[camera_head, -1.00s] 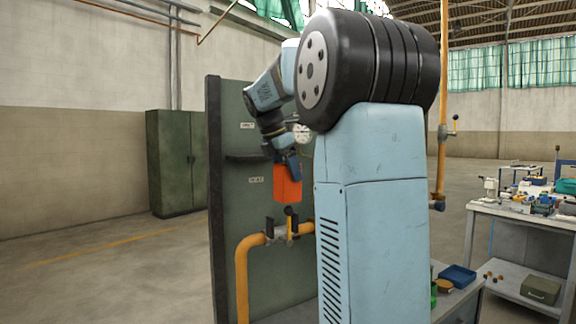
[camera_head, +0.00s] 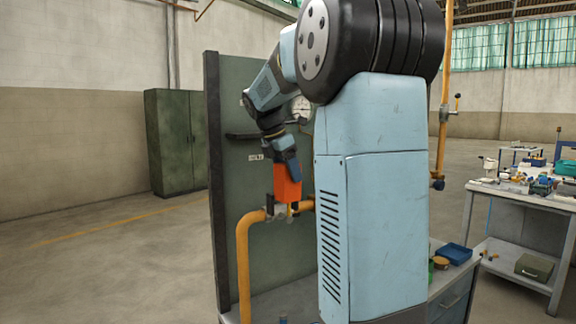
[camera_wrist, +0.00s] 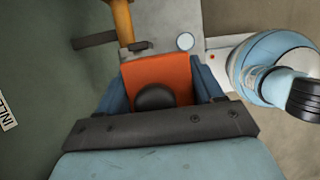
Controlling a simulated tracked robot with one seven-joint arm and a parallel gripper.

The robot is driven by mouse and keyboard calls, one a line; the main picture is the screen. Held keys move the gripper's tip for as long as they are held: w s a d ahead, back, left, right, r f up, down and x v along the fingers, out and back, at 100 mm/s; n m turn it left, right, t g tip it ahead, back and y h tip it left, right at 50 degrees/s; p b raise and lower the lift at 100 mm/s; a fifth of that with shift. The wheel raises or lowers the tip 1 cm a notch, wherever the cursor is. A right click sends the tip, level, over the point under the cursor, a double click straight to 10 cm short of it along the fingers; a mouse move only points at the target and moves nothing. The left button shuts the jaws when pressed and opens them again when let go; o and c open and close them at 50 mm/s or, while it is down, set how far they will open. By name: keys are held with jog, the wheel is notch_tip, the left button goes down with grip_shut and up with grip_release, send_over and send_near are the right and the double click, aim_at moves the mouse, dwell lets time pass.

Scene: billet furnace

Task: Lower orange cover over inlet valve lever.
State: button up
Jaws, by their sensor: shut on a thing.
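My gripper (camera_head: 286,172) is shut on the orange cover (camera_head: 287,190) and holds it from above, roughly upright. In the wrist view the cover (camera_wrist: 152,72) lies between the two blue fingers (camera_wrist: 160,90), with a dark round knob in front of it. The inlet valve (camera_head: 277,212) is on the yellow pipe (camera_head: 243,265), directly below the cover. The lever is mostly hidden; its dark ball top no longer shows in the head view. Whether the cover rests on the valve or hangs just above it, I cannot tell.
A green panel (camera_head: 262,240) stands close behind the pipe, with a gauge (camera_head: 302,108) and a label. A green cabinet (camera_head: 175,140) stands at the left. A cluttered workbench (camera_head: 525,195) stands at the right. A dark handle (camera_wrist: 93,40) shows beside the pipe in the wrist view.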

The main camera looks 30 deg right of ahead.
aim_at(288, 185)
jog(key=shift+f, duration=2.25)
jog(key=o, duration=1.3)
jog(key=shift+c, duration=0.2)
jog(key=v, duration=1.3)
jog(key=shift+a+r, duration=0.2)
jog(key=shift+r, duration=0.05)
jog(key=s+a+f+m+t+y, duration=0.1)
jog(key=s+a+f+m, duration=0.3)
jog(key=s+f+m, duration=0.2)
jog(key=s+a+f+m+t+y, duration=0.2)
jog(key=s+a+f+m, duration=0.2)
jog(key=s, duration=0.7)
jog(key=s+a+f+m+t+y, duration=0.1)
jog(key=s+a+f+m+t, duration=0.1)
jog(key=s+a+f+m, duration=0.3)
jog(key=s+f+m, duration=0.3)
jog(key=shift+s, duration=0.25)
